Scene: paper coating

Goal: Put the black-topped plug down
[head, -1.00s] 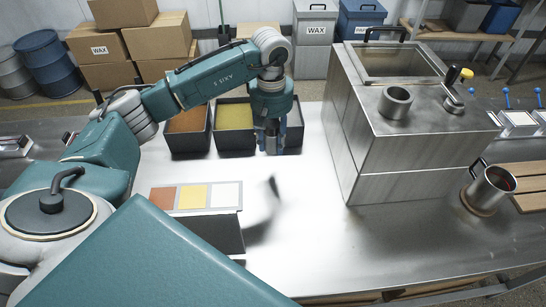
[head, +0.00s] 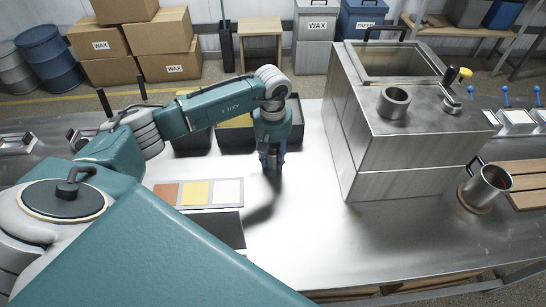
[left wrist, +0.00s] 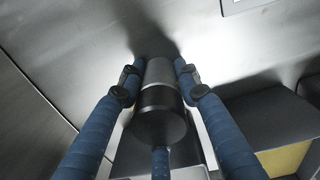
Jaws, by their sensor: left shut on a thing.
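The black-topped plug (left wrist: 158,115) shows in the left wrist view, with a black round end toward the camera and a grey metal body beyond it. My left gripper (left wrist: 158,70) is shut around it with blue fingers on its sides. In the head view my left gripper (head: 271,163) points down over the bare steel table (head: 300,215), close to the surface. The plug can hardly be made out there between the fingers. I cannot tell whether it touches the table. My right gripper is not in view.
Dark bins (head: 236,136) stand behind the gripper. A panel with brown, yellow and white squares (head: 197,193) lies to its left. A steel tank unit (head: 375,180) stands to its right, with a metal cup (head: 484,188) beyond. The table in front of the gripper is clear.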

